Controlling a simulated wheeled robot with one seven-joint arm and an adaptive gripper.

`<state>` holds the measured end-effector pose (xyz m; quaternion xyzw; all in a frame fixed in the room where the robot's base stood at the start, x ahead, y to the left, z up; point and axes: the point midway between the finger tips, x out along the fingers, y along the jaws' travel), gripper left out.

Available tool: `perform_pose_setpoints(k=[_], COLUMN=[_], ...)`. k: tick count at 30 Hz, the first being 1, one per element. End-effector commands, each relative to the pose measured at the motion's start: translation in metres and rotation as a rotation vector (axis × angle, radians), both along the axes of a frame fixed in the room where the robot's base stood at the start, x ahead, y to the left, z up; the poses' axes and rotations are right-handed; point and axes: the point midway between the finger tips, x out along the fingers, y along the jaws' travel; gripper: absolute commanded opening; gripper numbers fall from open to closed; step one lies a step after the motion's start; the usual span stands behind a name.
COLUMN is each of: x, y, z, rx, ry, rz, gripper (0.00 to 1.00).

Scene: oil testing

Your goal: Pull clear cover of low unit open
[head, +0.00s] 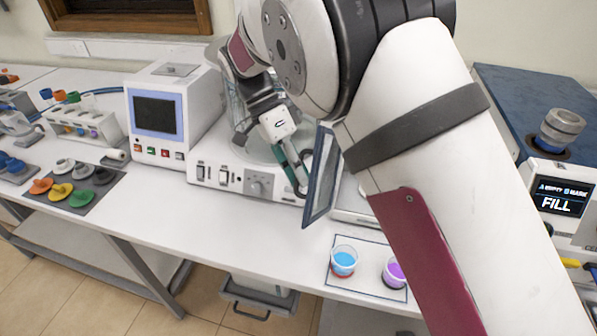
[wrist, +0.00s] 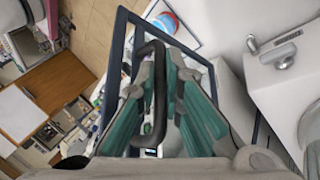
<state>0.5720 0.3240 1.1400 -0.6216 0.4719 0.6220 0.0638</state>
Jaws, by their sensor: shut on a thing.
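The low unit (head: 230,178) is white, with switches and a round knob on its front, and stands at the middle of the bench. Its clear cover (head: 323,178) is a see-through panel in a dark blue frame. It stands upright at the unit's right end, turned out toward the bench front. My gripper (head: 298,182) is at the panel's left side, its green fingers pointing down. In the wrist view, my gripper (wrist: 162,75) is shut on the cover's dark bar handle (wrist: 157,105), with the framed panel behind it. My arm hides part of the unit's right side.
A white box with a dark screen (head: 156,113) stands left of the unit. Cups of blue (head: 344,261) and purple (head: 394,273) liquid sit on a marked mat near the front edge. A machine reading FILL (head: 560,200) is at the right.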

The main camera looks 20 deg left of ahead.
Motion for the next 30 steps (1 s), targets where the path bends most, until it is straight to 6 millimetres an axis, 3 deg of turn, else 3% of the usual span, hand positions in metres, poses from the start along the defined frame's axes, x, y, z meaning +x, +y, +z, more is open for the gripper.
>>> perform_pose_setpoints(k=[3,4,6,17,30], x=[0.0,0.0,0.0,0.001,0.014], y=[0.0,0.0,-0.001,0.001,0.031], z=[-0.001,-0.001,-0.001,0.002,0.049], rx=[0.0,0.0,-0.001,-0.001,0.0], ry=[0.001,0.001,0.001,0.001,-0.002], rz=[0.001,0.001,0.0,0.0,0.0], gripper=[0.0,0.15,0.29,0.29,0.29])
